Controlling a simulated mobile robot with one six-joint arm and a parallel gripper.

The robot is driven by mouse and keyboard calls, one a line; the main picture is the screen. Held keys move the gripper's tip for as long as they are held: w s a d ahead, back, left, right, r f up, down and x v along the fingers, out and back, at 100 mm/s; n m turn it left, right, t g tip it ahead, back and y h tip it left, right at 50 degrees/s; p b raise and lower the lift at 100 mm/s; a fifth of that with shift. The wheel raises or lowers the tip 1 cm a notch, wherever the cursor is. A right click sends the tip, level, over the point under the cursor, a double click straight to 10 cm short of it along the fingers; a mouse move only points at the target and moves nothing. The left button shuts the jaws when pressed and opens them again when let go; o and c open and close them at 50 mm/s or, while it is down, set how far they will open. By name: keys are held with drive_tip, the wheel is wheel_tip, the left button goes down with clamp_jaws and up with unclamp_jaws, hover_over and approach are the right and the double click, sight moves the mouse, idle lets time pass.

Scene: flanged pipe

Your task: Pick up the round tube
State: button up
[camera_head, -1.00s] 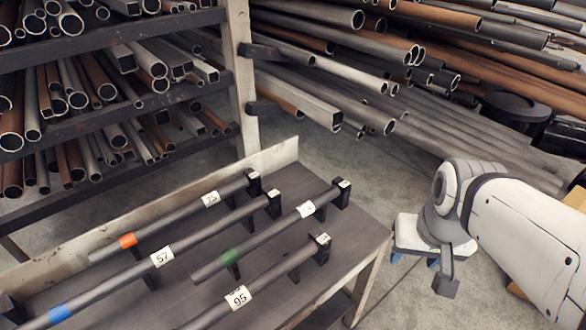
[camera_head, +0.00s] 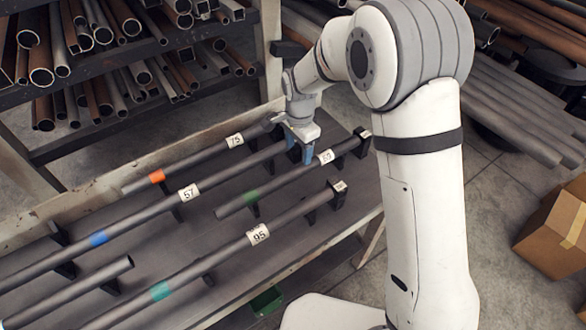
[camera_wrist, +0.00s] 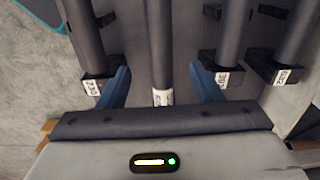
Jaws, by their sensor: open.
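Several dark grey round tubes lie on holders on a low table: one with an orange band and label 75 (camera_head: 205,156), one with a blue band and label 57 (camera_head: 140,216), one with a green band (camera_head: 285,184), and one with a teal band and label 95 (camera_head: 212,261). My gripper (camera_head: 301,150) is over the far right ends of the tubes, pointing down. In the wrist view its blue fingers (camera_wrist: 160,88) are open, with a labelled tube (camera_wrist: 158,45) between them and other tubes outside. I cannot tell whether the fingers touch it.
Black holders (camera_head: 362,140) stand up from the table (camera_head: 330,240). A rack of pipes (camera_head: 130,60) stands behind on the left. A cardboard box (camera_head: 555,230) is on the floor at the right. My arm hides part of the floor and pipes.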

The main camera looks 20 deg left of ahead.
sight(296, 168)
drive_tip(key=shift+a+f, duration=0.5)
drive_tip(key=shift+a, duration=0.05)
drive_tip(key=shift+a+f, duration=0.15)
drive_tip(key=shift+f, duration=0.2)
drive_tip(key=f, duration=0.2)
drive_tip(key=f+p, duration=0.1)
drive_tip(key=f, duration=0.1)
drive_tip(key=d+f, duration=0.1)
drive_tip(key=f, duration=0.1)
drive_tip(key=shift+s+f+p, duration=0.15)
drive_tip(key=shift+s+p, duration=0.05)
drive_tip(key=shift+p, duration=0.2)
drive_tip(key=shift+f, duration=0.5)
drive_tip(key=shift+a+r, duration=0.1)
clamp_jaws()
